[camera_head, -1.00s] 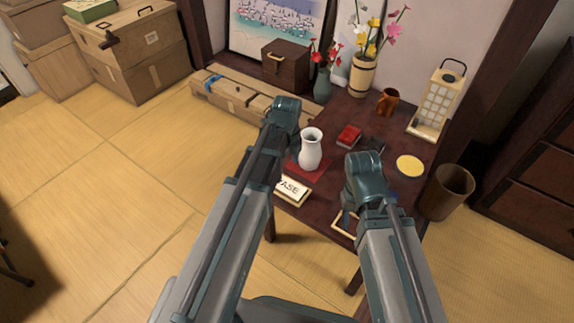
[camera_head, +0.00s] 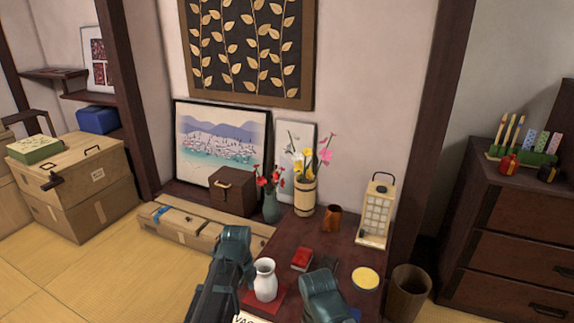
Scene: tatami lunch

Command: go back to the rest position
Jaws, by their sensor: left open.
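My left arm comes up from the bottom, with its teal joint (camera_head: 234,243) left of the white vase. The dark end of that arm, on my left gripper's side (camera_head: 208,296), is open and holds nothing that I can see; its fingertips are not clear. My right arm's teal joint (camera_head: 324,294) is in front of the dark wooden table (camera_head: 318,239). My right gripper's jaws do not show.
A white vase (camera_head: 265,280) on a red mat, a red box (camera_head: 302,259), a yellow disc (camera_head: 365,279), a brown cup (camera_head: 332,218), a lantern (camera_head: 376,215) and flower vases stand on the table. A bin (camera_head: 408,293) is at its right.

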